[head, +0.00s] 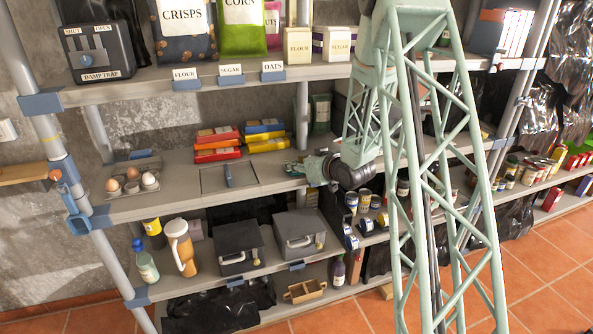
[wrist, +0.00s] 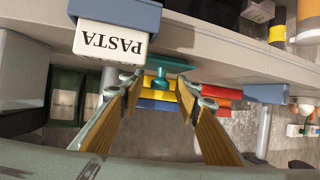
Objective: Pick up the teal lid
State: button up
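The teal lid (wrist: 178,65) shows in the wrist view as a thin, flat plate with a round knob (wrist: 160,79) on a stem. It lies at the shelf surface, just beyond my fingers. My gripper (wrist: 160,92) is open, with its two wood-coloured fingers on either side of the knob. I see a gap on both sides, and nothing is held. In the head view my gripper (head: 302,169) is low over the right part of the middle shelf. There the lid cannot be told apart from the fingers.
Red, yellow and blue boxes (head: 265,138) stand behind my gripper. A flat panel with a blue handle (head: 228,177) and an egg tray (head: 131,186) lie to the left. A PASTA label (wrist: 112,42) is close beside one finger. The upper shelf (head: 210,71) limits height.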

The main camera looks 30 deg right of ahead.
jog(key=c, duration=0.8)
jog(key=shift+r, duration=0.15)
jog(key=shift+r+p, duration=0.55)
jog(key=shift+r, duration=1.15)
jog(key=s, duration=0.5)
jog(key=s+r, duration=0.1)
jog(key=s, duration=0.4)
jog(key=s+p, duration=0.1)
jog(key=s, duration=0.5)
jog(key=shift+d+r, duration=0.15)
jog(key=shift+d, duration=0.25)
